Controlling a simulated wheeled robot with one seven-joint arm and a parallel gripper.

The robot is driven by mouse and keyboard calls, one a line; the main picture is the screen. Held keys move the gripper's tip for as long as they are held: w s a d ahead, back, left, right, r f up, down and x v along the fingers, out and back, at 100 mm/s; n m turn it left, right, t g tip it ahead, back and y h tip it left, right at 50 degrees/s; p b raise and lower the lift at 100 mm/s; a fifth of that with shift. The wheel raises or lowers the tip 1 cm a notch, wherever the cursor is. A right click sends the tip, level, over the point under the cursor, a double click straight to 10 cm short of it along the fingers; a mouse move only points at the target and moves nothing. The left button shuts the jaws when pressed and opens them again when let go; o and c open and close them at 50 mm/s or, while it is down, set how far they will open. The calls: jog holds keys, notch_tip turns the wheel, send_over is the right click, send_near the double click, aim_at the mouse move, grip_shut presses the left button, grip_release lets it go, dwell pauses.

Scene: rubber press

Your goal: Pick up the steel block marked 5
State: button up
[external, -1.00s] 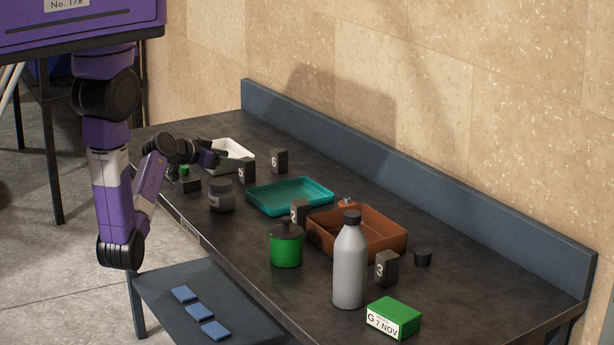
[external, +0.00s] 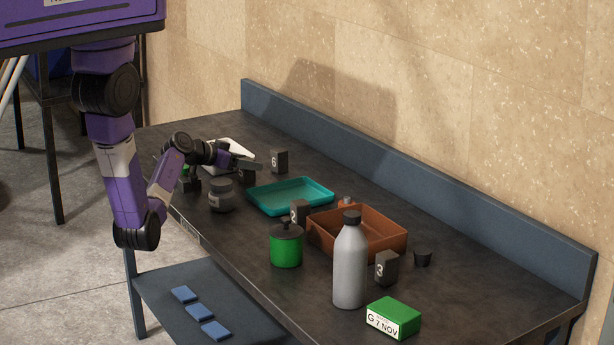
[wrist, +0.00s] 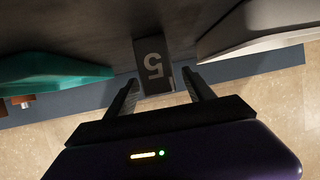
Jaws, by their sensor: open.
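In the wrist view my gripper (wrist: 160,80) is open and empty, with one finger on each side of the block's line. I cannot tell whether either finger touches it.
A white tray (external: 238,149) and a teal tray (external: 268,208) flank the block. A grey jar (external: 221,197) stands in front. A brown tray (external: 385,251), green pot (external: 286,248) and bottle (external: 350,265) are farther right.

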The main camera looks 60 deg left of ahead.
grip_shut()
dwell(0.5)
dwell(0.8)
jog(key=shift+r, duration=0.2)
